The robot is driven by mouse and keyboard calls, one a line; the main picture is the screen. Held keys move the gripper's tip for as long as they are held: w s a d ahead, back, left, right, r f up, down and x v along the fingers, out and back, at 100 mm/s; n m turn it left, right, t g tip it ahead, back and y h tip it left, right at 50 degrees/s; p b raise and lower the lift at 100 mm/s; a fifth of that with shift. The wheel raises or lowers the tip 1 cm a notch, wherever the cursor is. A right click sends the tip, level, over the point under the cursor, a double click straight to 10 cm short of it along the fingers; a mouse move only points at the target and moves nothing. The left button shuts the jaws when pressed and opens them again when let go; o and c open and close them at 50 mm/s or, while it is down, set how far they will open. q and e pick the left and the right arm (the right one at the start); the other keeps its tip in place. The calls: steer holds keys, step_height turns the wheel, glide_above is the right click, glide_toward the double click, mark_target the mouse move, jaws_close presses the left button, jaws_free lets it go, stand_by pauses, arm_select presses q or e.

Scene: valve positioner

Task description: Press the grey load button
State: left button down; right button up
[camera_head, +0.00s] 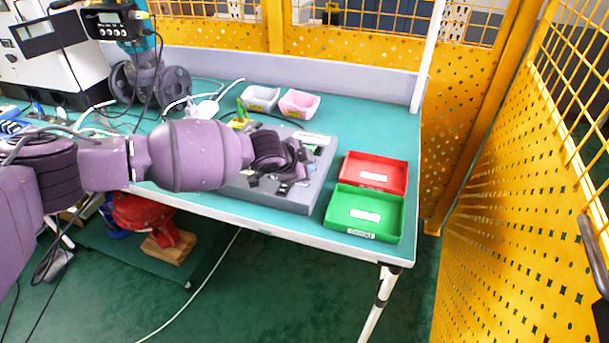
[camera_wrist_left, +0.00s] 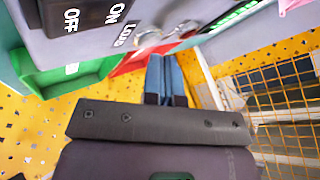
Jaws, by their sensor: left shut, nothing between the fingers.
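A grey fixture box (camera_head: 322,172) lies on the table in the head view, partly covered by my left arm. In the left wrist view, its face shows a black ON/OFF switch (camera_wrist_left: 88,14) and the printed word LOAD (camera_wrist_left: 122,36). Beside that word is a round silver-grey button (camera_wrist_left: 150,38), partly hidden. My left gripper (camera_head: 294,174) is over the box. Its blue fingers are shut together and empty in the left wrist view (camera_wrist_left: 166,62), with their tips close to the button. I cannot tell whether they touch it. My right gripper is in neither view.
A red tray (camera_head: 376,158) and a green tray (camera_head: 340,220) stand right of the box. White (camera_head: 260,90) and pink (camera_head: 312,93) bins sit behind it. A yellow mesh fence (camera_head: 520,190) borders the right side.

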arm_select(q)
steer(key=shift+f, duration=0.4)
stand_by(0.6)
stand_by(0.3)
steer(key=shift+r, duration=0.8)
steer(key=shift+r+p, duration=0.1)
steer(key=shift+p, duration=0.2)
